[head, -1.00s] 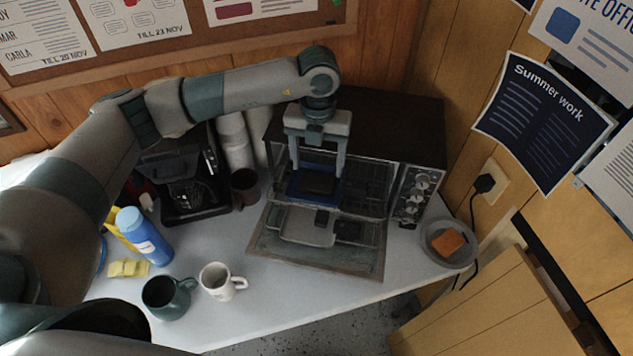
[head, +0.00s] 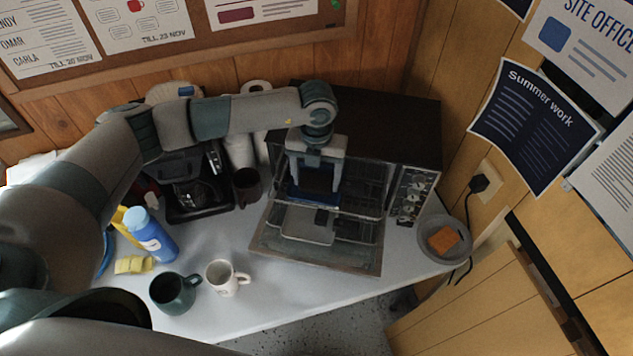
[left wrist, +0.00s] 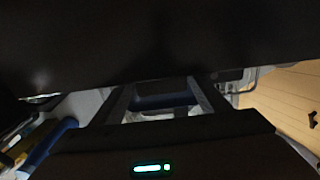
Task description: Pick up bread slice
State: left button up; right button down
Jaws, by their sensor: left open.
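The bread slice (head: 442,240) is an orange-brown square lying flat on a grey round plate (head: 462,254) at the right end of the table. My left gripper (head: 315,186) is open, pointing down in front of the open toaster oven, well left of the bread. A blue thing with a dark middle (head: 323,198) shows between and behind its fingers; I cannot tell whether they touch it. In the left wrist view the two fingers (left wrist: 160,106) stand apart with something blue between them, and the bread does not show. My right gripper is not in view.
The black toaster oven (head: 385,125) has its glass door (head: 265,238) folded down towards me. A coffee machine (head: 190,180), blue bottle (head: 150,235), dark green mug (head: 172,295), white mug (head: 222,280) and yellow sponge (head: 134,264) stand left. The front middle tabletop is clear.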

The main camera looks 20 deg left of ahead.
aim_at(321, 185)
pick_arm(q)
jog(key=shift+c, duration=0.4)
jog(key=c, duration=0.6)
jog(key=shift+r, duration=0.1)
jog(key=shift+r+b, duration=0.5)
jog(key=shift+b, duration=0.1)
jog(key=r+b, duration=0.1)
jog(key=d+r+b, duration=0.1)
jog(key=r, duration=0.1)
jog(key=shift+s+d, duration=0.1)
jog(key=shift+d, duration=0.05)
jog(key=s+d+r+b, duration=0.2)
jog(key=d+r+b, duration=0.2)
jog(key=d+r, duration=0.3)
jog(key=d, duration=0.3)
jog(key=shift+s+b, duration=0.15)
jog(key=shift+b, duration=0.2)
jog(key=shift+f, duration=0.1)
